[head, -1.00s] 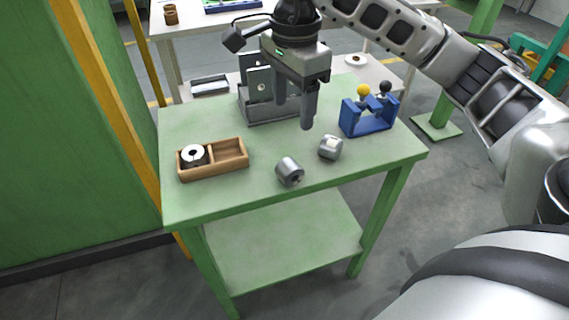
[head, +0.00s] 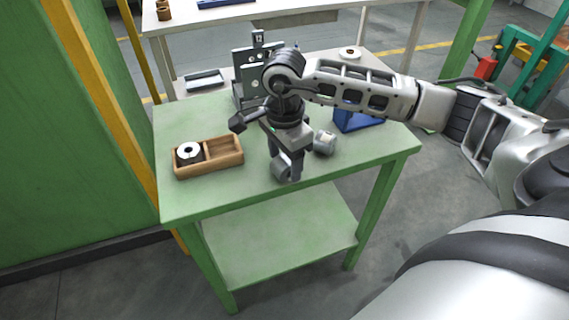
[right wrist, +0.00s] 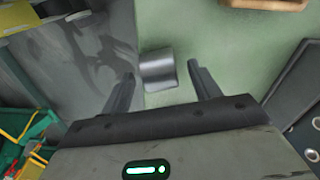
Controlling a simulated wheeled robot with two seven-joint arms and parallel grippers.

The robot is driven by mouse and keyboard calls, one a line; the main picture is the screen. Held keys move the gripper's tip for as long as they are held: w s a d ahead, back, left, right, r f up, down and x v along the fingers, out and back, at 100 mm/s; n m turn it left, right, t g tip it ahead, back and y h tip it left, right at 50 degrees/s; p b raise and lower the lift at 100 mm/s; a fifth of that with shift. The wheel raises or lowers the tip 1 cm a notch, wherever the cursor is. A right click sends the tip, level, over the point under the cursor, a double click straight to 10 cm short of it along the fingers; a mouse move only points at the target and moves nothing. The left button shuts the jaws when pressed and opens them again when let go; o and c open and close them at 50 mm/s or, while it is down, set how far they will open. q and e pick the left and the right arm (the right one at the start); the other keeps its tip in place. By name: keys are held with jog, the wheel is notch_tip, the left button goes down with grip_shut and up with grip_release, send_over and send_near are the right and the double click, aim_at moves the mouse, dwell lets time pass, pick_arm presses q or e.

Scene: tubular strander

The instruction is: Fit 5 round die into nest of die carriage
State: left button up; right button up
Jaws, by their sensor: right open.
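Two short silver cylinders, which look like round dies, lie on the green table; no number is readable on either. My right gripper (head: 287,172) points down, open, over the nearer cylinder (head: 280,165), which it partly hides. In the right wrist view this cylinder (right wrist: 158,70) shows between the fingertips, with gaps at the sides. The other cylinder (head: 325,142) lies just right of the gripper. My left gripper is not in view.
A wooden tray (head: 222,164) on the left of the table holds a white-faced black ring (head: 188,152); its right compartment is empty. A blue stand (head: 352,121) is partly behind my arm. The table's front left (head: 210,200) is clear.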

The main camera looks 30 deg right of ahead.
jog(key=shift+f, duration=0.45)
jog(key=c, duration=1.2)
jog(key=shift+r, duration=0.1)
grip_shut()
